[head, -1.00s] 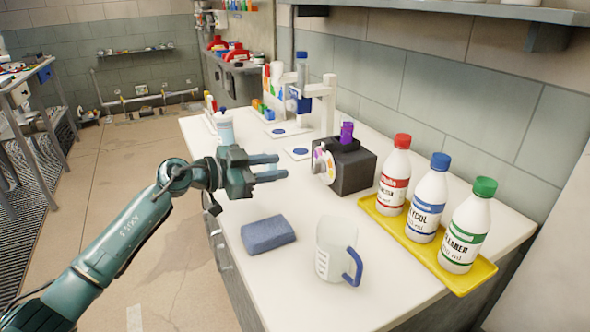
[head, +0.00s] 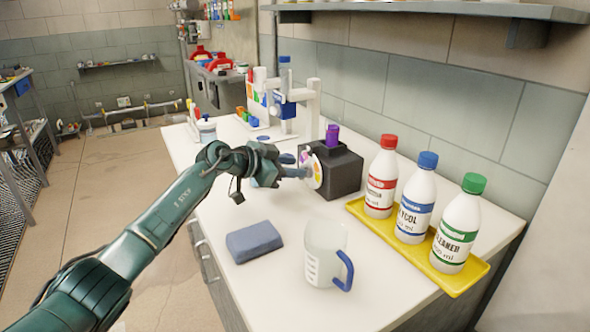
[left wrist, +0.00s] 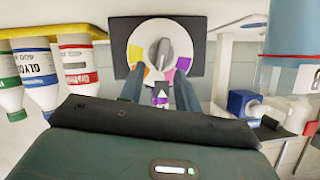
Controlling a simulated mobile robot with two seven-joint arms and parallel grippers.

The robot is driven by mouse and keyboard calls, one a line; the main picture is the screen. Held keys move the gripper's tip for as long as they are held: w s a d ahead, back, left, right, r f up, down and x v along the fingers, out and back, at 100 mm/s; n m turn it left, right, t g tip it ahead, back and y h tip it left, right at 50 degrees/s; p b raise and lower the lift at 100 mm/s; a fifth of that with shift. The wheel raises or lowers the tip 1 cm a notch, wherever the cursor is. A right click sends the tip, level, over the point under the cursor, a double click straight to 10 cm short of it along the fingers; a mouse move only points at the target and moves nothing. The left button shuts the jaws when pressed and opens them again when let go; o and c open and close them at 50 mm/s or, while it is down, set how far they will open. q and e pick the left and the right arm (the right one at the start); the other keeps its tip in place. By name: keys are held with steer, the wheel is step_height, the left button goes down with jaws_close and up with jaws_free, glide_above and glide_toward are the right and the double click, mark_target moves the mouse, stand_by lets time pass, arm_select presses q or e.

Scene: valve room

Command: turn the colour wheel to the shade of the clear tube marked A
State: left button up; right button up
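The colour wheel (head: 317,173) is a round white dial with coloured patches on the face of a black box (head: 343,171). In the left wrist view the wheel (left wrist: 143,37) shows a grey knob at its centre, with yellow, orange, pink and purple patches. A purple tube (head: 332,136) stands in the top of the box; I cannot read any letter A on it. My left gripper (head: 302,172) is in front of the wheel. My right gripper is not in view.
A blue sponge (head: 254,242) and a clear jug (head: 326,256) with a blue handle are on the near bench. Bottles with red, blue and green caps stand on a yellow tray (head: 372,232) at right. A white stand (head: 312,103) is behind the box.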

arm_select(q)
steer(key=shift+x, duration=0.75)
jaws_close()
